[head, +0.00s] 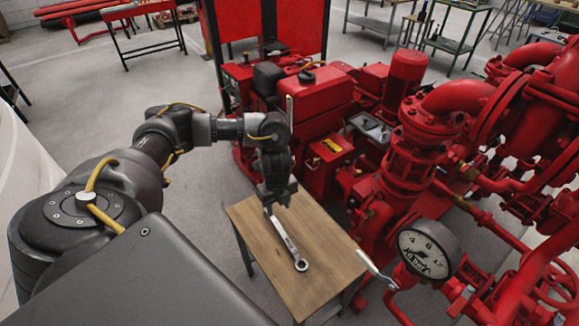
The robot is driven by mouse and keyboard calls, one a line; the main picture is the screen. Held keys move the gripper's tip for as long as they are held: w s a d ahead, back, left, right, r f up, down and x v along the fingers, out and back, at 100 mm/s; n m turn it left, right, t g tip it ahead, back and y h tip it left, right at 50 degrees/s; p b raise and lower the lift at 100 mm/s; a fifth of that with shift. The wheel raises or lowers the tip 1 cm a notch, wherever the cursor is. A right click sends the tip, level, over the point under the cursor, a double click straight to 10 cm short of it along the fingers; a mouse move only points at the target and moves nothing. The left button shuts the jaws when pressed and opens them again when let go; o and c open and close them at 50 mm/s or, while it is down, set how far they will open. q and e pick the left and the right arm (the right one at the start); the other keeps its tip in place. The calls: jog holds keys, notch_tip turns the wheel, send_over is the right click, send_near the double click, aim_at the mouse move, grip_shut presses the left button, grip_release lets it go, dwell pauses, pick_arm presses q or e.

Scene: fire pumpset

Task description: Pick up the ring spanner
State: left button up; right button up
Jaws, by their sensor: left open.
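The ring spanner (287,240) is a silver-grey wrench lying on a small wooden table (321,262). Its ring end points toward the front right of the table, and its other end lies near my left gripper. My left gripper (277,203) points down over the table's back left part, by the spanner's far end. It is open, and its body hides part of that end. I cannot tell whether the fingers touch the spanner. My right gripper is not in view.
A red pumpset (325,110) with pipes stands close behind and right of the table. A pressure gauge (428,248) and a lever (376,270) sit near the table's right edge. Workbenches stand far back. The grey floor left of the table is clear.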

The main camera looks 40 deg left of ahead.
aim_at(277, 225)
pick_arm(q)
jog(key=shift+s+f+b, duration=0.2)
jog(key=shift+f+b, duration=0.1)
jog(key=shift+f, duration=0.3)
jog(key=shift+s+f+b, duration=0.15)
jog(key=shift+f+b, duration=0.15)
jog(key=shift+f, duration=0.3)
notch_tip(277, 225, down, 2)
jog(key=shift+a+f+b, duration=0.15)
jog(key=shift+f+b, duration=0.05)
jog(key=shift+b, duration=0.25)
jog(key=shift+w+a+f, duration=0.1)
jog(key=shift+f, duration=0.65)
jog(key=shift+f+b, duration=0.45)
jog(key=shift+f, duration=2.05)
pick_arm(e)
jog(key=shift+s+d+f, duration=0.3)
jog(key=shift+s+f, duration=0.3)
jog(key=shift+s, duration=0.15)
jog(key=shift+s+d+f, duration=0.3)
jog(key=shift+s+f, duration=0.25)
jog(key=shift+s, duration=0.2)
pick_arm(q)
grip_shut()
